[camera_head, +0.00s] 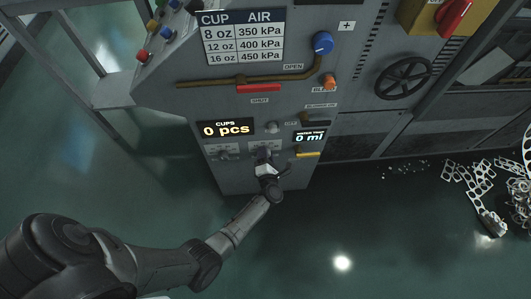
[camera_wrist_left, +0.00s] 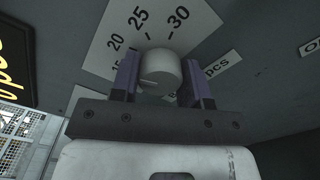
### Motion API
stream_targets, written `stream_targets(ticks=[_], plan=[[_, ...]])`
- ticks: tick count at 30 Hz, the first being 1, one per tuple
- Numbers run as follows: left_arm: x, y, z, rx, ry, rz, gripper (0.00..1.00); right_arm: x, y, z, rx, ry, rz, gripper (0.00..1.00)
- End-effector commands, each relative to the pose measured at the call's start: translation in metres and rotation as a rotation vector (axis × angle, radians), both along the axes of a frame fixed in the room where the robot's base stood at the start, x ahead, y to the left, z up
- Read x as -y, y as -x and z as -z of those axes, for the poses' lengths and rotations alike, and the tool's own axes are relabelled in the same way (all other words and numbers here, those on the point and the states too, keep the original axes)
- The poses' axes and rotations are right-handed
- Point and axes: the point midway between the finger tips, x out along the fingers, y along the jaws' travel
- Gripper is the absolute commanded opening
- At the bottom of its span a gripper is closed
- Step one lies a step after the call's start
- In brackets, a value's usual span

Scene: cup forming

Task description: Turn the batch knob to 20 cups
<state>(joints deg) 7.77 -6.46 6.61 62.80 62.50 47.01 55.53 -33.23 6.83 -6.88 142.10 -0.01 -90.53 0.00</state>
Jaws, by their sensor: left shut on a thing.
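The batch knob (camera_wrist_left: 160,72) is a pale round knob on a white dial plate (camera_wrist_left: 113,38) marked 20, 25 and 30, with part of a 15 at the left. My left gripper (camera_wrist_left: 162,80) has a finger on each side of the knob and is shut on it. A short dark line shows on the knob's face, but I cannot tell which number it points to. In the head view my left gripper (camera_head: 264,158) reaches the lower panel and hides the knob. The cups display (camera_head: 226,129) reads 0 pcs. My right gripper is not in view.
A second display (camera_head: 309,136) reads 0 ml, with a yellow bar (camera_head: 308,154) below it. Above are a red shutoff handle (camera_head: 258,88), a blue knob (camera_head: 323,42) and an orange knob (camera_head: 329,81). A black handwheel (camera_head: 403,78) is at right. Scrap (camera_head: 480,185) lies on the floor.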

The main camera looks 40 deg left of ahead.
Motion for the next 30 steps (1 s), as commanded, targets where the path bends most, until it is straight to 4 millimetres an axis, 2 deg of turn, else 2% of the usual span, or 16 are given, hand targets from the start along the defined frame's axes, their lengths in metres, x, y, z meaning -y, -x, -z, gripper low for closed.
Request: stream_targets(ticks=[10,27,28,30], plan=[[0.0001,-0.0001,-0.0005,-0.093,-0.089,0.001,0.18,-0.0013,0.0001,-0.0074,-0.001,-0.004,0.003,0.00],[-0.0002,0.0002,0.0002,-0.110,-0.104,0.000,0.18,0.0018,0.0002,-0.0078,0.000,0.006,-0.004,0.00],[-0.0001,0.0001,0.0003,-0.110,-0.104,0.000,0.44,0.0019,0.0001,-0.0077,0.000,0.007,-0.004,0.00],[-0.0002,0.0002,0.0002,-0.110,-0.104,0.000,0.51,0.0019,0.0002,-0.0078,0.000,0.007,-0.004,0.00]])
